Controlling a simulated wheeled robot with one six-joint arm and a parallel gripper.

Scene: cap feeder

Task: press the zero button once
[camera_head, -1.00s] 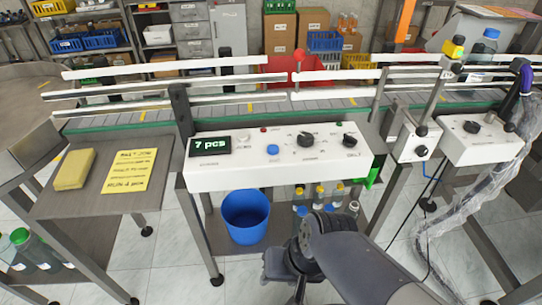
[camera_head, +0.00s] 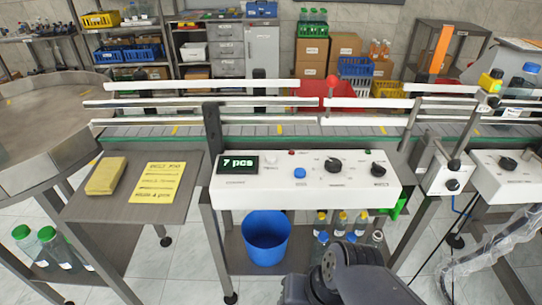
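The white control panel (camera_head: 305,192) stands at the front of the conveyor. Its display (camera_head: 238,165) reads "7 pcs". Right of the display is a small pale button (camera_head: 270,160), and farther right a blue button (camera_head: 299,173). Two black knobs (camera_head: 333,165) sit to the right of these. The labels are too small to read, so I cannot tell by text which button is zero. My dark arm shows at the bottom, below and in front of the panel, not touching the buttons. My gripper's fingertips are not in view.
A blue bucket (camera_head: 266,238) and several capped bottles stand under the panel. Conveyor rails (camera_head: 250,101) run behind it. The space just above the panel is clear.

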